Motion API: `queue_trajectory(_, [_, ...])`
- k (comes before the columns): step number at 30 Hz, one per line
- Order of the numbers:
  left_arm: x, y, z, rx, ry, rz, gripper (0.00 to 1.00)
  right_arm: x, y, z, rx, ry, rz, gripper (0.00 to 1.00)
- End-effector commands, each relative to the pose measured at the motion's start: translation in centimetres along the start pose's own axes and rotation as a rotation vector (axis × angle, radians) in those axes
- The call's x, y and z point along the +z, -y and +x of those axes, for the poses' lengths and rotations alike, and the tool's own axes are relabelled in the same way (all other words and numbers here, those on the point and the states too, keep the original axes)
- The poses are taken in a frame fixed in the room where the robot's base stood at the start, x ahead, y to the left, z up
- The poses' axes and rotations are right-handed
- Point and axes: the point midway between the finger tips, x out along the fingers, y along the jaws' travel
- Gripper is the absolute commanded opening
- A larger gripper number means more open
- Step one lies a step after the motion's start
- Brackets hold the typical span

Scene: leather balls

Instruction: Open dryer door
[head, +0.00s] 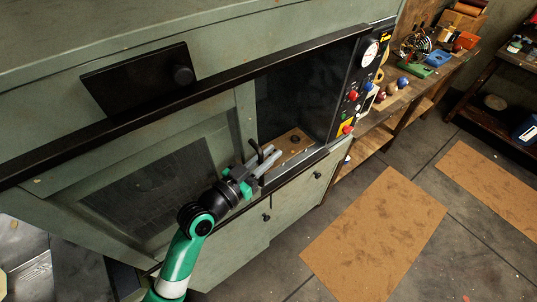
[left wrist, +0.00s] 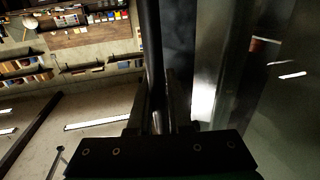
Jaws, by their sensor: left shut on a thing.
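The dryer is a large green cabinet with a black rail across its front. Its door (head: 226,133), a green panel with a dark mesh window (head: 155,190), stands partly open. To the right of the door, a dark opening (head: 290,95) shows a wooden floor inside. My left gripper (head: 264,158) is at the door's right edge, shut on the black door handle (head: 256,147). In the left wrist view the handle is a dark upright bar (left wrist: 152,55) running down between the fingers (left wrist: 162,115). My right gripper is not in view.
A control panel (head: 358,85) with red buttons and a gauge is right of the opening. Lower green panels with knobs are below it. A workbench (head: 400,98) with balls and tools stands to the right. A brown mat (head: 375,240) lies on open floor.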

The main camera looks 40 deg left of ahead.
Motion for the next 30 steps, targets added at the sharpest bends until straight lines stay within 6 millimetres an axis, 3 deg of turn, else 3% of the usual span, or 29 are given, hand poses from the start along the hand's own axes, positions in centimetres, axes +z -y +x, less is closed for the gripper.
queue_trajectory(2, [0.0, 0.0, 0.0, 0.0, 0.001, 0.0, 0.0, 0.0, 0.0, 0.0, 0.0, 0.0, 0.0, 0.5])
queue_trajectory(3, [0.0, 0.0, 0.0, 0.0, 0.001, 0.0, 0.21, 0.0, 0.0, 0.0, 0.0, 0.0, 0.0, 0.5])
queue_trajectory(5, [0.0, 0.0, 0.0, 0.0, 0.001, 0.0, 0.29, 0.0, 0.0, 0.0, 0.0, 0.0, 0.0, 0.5])
queue_trajectory(16, [0.1, 0.0, -0.6, -0.001, 0.001, -0.001, 0.29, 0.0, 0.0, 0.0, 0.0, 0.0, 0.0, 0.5])
queue_trajectory(20, [0.1, 0.1, -2.8, -0.002, 0.002, -0.002, 0.29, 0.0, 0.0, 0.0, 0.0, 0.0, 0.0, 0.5])
queue_trajectory(30, [0.2, 0.1, -10.2, -0.003, 0.002, -0.001, 0.29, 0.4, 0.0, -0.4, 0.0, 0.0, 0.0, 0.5])
